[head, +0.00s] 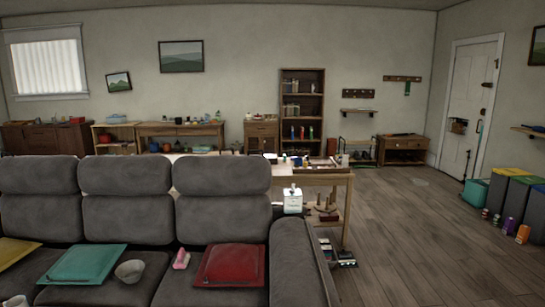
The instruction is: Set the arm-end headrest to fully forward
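A dark grey sofa (125,218) faces me, with three upper cushions in view that look like headrests. The headrest at the arm end (222,176) is the rightmost one, above the seat next to the sofa's right arm (295,255). The middle headrest (126,176) and the left headrest (38,176) stand beside it at about the same height. From the front I cannot tell how far each one tilts. The sofa's left end is out of view. Neither of my grippers is in view.
On the seats lie a red cushion (230,265), a pink item (181,259), a bowl (129,271) and a teal cushion (84,264). A wooden table (320,180) is behind. Floor at right (420,240) is clear.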

